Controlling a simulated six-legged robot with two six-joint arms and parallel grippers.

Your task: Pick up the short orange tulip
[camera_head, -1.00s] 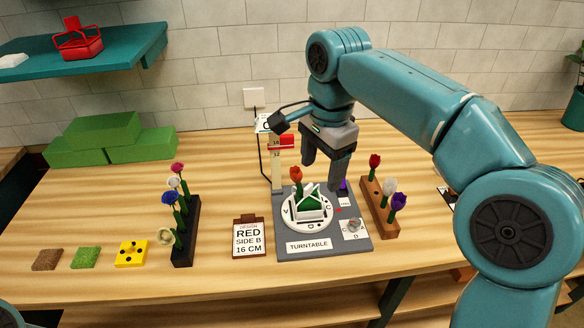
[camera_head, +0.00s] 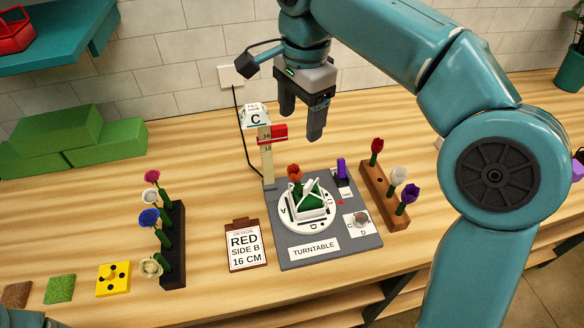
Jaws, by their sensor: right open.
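An orange-red tulip (camera_head: 294,171) stands upright at the back of the white basket-like holder (camera_head: 325,212) with green inside, on the round turntable. Its lower stem is hidden. A darker red flower (camera_head: 376,146) stands in the wooden rack (camera_head: 373,186) to the right. My right gripper (camera_head: 302,118) points down above and behind the turntable, apart from the tulip. Its two fingers are apart, with nothing between them. My left gripper is not in view.
A height post (camera_head: 267,160) with a red slider stands behind the turntable, left of my right gripper. A purple upright piece (camera_head: 341,170) is at the station's back right. A dark flower rack (camera_head: 174,245) and a design card (camera_head: 245,246) are on the left. Green blocks (camera_head: 55,135) lie behind.

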